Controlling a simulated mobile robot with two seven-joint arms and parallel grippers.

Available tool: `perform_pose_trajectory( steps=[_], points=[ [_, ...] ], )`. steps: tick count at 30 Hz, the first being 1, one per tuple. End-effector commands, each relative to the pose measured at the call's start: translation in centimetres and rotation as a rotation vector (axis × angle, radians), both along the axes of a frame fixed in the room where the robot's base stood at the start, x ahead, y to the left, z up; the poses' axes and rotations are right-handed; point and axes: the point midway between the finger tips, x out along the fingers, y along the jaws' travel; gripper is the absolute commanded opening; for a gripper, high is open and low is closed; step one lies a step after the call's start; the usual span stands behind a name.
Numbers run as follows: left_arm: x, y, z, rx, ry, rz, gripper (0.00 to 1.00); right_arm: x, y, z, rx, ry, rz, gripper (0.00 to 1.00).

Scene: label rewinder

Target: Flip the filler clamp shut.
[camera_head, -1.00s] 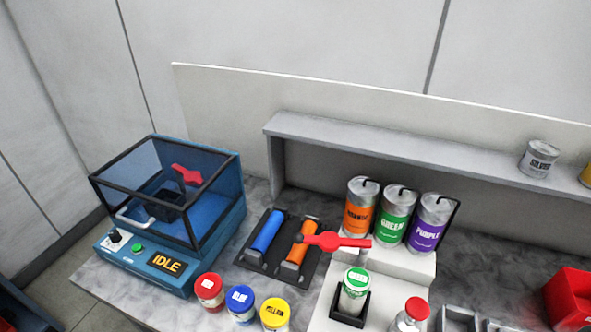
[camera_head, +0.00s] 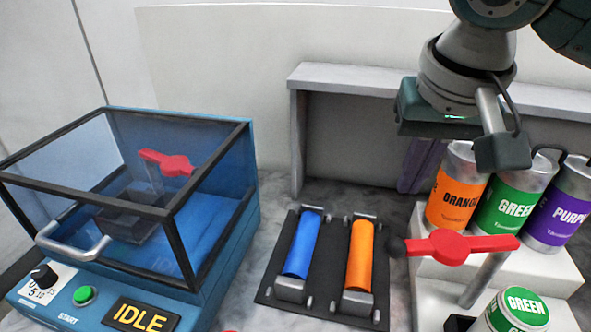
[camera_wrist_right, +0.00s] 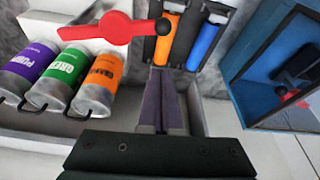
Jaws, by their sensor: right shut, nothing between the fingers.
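The filler clamp (camera_head: 452,246) is a red lever with a dark knob at its left end. It sits on a metal post over the white stepped stand (camera_head: 545,262) and lies roughly level. In the right wrist view the red lever (camera_wrist_right: 110,28) shows at the top, left of the fingers. A jar with a green lid (camera_head: 522,308) stands below it at the lower right. My right gripper (camera_head: 412,188) is shut and empty, pointing down behind the clamp, apart from it. Its purple-grey fingers lie together in the right wrist view (camera_wrist_right: 162,74). My left gripper is out of view.
Orange (camera_head: 458,190), green (camera_head: 512,200) and purple (camera_head: 562,210) cans stand behind the clamp. A black tray (camera_head: 330,292) holds blue and orange rollers to its left. A blue machine (camera_head: 225,225) with a clear cover and another red lever inside stands farther left. A grey shelf (camera_head: 345,82) is behind.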

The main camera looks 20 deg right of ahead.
Motion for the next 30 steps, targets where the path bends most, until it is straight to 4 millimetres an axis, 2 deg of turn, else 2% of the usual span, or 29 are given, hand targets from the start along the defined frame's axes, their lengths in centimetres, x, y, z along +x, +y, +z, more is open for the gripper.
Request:
perform_pose_trajectory(
  steps=[2, 13, 17, 20, 30],
  points=[
    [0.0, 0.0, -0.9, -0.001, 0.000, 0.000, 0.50, 0.4, -0.7, -0.4, -0.006, -0.003, -0.033, 0.00],
    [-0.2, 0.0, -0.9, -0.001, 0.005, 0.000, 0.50, 0.5, -0.9, -0.1, -0.006, -0.004, -0.051, 0.00],
    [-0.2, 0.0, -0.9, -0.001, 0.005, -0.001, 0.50, 0.7, -1.0, -0.7, -0.006, -0.001, -0.051, 0.00],
    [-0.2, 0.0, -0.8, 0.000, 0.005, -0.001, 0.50, 1.0, -1.1, -1.8, -0.005, 0.000, -0.052, 0.00],
    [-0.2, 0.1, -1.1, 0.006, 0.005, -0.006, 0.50, 2.8, -2.1, -8.1, -0.006, -0.001, -0.051, 0.00]
  ],
)
